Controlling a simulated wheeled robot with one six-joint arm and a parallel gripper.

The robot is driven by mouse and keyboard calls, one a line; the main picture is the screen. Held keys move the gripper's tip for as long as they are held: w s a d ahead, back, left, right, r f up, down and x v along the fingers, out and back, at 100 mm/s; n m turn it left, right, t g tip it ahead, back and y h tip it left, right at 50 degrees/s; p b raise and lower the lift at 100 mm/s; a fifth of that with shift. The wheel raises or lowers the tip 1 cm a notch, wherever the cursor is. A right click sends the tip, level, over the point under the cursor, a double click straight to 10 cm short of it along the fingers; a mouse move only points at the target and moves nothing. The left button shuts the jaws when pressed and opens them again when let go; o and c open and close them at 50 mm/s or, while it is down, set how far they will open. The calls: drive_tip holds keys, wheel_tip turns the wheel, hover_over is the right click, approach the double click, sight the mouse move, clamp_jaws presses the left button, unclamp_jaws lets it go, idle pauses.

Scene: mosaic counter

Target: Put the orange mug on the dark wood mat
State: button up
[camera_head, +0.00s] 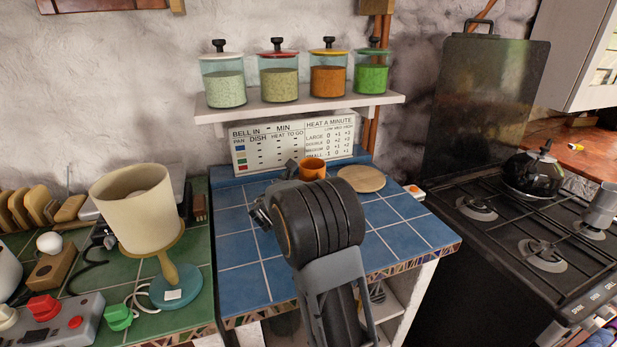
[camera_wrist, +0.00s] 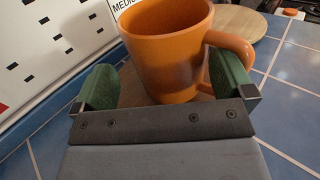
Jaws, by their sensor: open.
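The orange mug (camera_head: 313,168) stands upright at the back of the blue tiled counter. In the wrist view the mug (camera_wrist: 168,50) is between the two green finger pads of my gripper (camera_wrist: 165,78), with its handle to the right. My gripper is open around the mug; its base is hidden behind the gripper body. A brown surface, seemingly the dark wood mat (camera_wrist: 129,86), shows beside and below the mug. I cannot tell whether the mug rests on it. In the head view my arm hides the mat and most of my gripper.
A round light wood board (camera_head: 361,179) lies right of the mug. A white sign (camera_head: 290,143) stands close behind it. A shelf (camera_head: 300,105) with glass jars hangs above. A lamp (camera_head: 140,215) stands left, and a stove (camera_head: 530,235) is right. Blue tiles in front are clear.

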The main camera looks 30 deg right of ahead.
drive_tip(key=v, duration=0.8)
drive_tip(key=shift+d, duration=0.1)
